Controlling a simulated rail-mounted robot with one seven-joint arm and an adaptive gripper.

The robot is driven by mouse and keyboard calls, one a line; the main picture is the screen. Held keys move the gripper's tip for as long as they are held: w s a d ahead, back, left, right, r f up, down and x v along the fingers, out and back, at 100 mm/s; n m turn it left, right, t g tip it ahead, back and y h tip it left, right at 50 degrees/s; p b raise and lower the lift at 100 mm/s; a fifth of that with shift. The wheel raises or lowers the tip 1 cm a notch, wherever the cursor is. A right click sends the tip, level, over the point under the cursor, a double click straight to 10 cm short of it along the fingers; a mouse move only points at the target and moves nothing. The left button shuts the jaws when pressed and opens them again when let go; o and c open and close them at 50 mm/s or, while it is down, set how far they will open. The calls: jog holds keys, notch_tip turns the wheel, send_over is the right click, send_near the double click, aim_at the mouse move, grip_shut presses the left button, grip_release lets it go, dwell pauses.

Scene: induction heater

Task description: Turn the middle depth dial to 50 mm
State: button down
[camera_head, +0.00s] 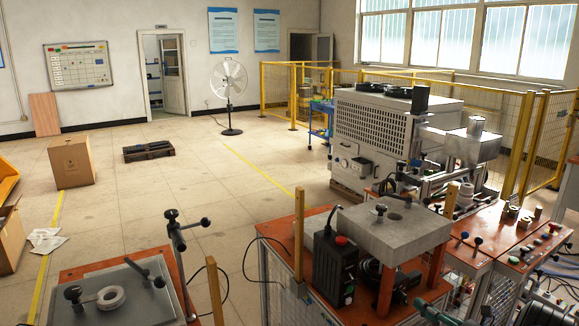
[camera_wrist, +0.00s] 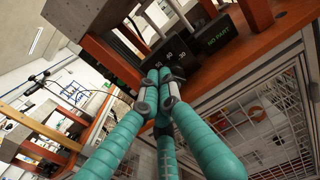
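A dark dial panel (camera_wrist: 152,46) with white numbers, of which 60 and 30 seem readable, shows in the wrist view below a metal block.
A dark display (camera_wrist: 217,41) reads "NO PART" in green beside the dial panel. An orange table edge (camera_wrist: 245,65) runs below, above a wire-mesh cage (camera_wrist: 250,110). In the head view, a grey block (camera_head: 390,235) stands on orange legs near a black box (camera_head: 330,270) with a red button.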

jog(key=b+x, duration=0.1)
jog(key=x, duration=0.2)
jog(key=shift+w+a+r, duration=0.1)
jog(key=shift+w+r, duration=0.05)
jog(key=shift+w, duration=0.05)
jog(key=shift+w+a+r, duration=0.1)
jog(key=shift+r, duration=0.05)
jog(key=shift+b, duration=0.4)
dwell(0.6)
jog(key=shift+b, duration=1.15)
jog(key=shift+w, duration=0.1)
jog(key=v, duration=0.6)
jog(key=shift+d, duration=0.35)
dwell(0.3)
